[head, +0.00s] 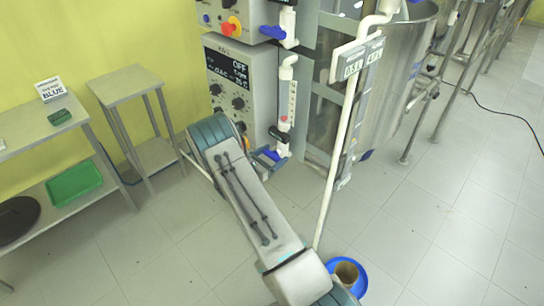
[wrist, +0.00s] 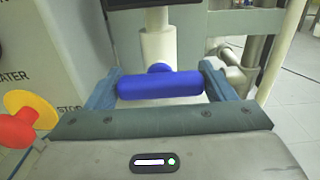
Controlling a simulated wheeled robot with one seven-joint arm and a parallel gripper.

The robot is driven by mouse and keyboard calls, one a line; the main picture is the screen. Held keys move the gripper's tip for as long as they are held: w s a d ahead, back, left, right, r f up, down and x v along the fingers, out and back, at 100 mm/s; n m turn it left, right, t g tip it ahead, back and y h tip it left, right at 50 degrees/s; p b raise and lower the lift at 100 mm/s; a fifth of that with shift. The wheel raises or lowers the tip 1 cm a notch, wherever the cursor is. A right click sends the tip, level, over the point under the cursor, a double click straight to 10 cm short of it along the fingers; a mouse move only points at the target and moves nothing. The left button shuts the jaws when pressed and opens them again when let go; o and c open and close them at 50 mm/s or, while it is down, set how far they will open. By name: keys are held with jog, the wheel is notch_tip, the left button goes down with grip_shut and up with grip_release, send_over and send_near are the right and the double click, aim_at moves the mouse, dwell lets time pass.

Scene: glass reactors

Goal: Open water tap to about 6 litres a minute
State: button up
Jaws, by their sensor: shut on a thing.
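A blue tap handle (wrist: 160,85) lies level across the wrist view, below a white vertical pipe (wrist: 158,45). My gripper (wrist: 160,88) has one finger at each end of this handle and is shut on it. In the head view my gripper (head: 269,157) is at the foot of the white pipe, beside the control cabinet; the handle there is partly hidden by the fingers. A clear flow meter tube (head: 291,103) with a small red mark near its bottom stands above the tap. Its scale is too small to read.
The control cabinet (head: 228,75) with knobs and a display reading OFF stands left of the pipe. A red knob with a yellow collar (wrist: 20,125) is close to my gripper's left. A steel vessel (head: 400,80) stands right. A blue-rimmed bucket (head: 361,280) is on the floor.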

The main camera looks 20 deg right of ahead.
jog(key=shift+n, duration=0.3)
jog(key=shift+f+n+b, duration=0.1)
jog(key=shift+n+b, duration=0.4)
jog(key=shift+n, duration=0.4)
jog(key=n, duration=0.3)
jog(key=shift+n, duration=0.3)
jog(key=n, duration=0.5)
jog(key=shift+n, duration=0.4)
jog(key=o, duration=1)
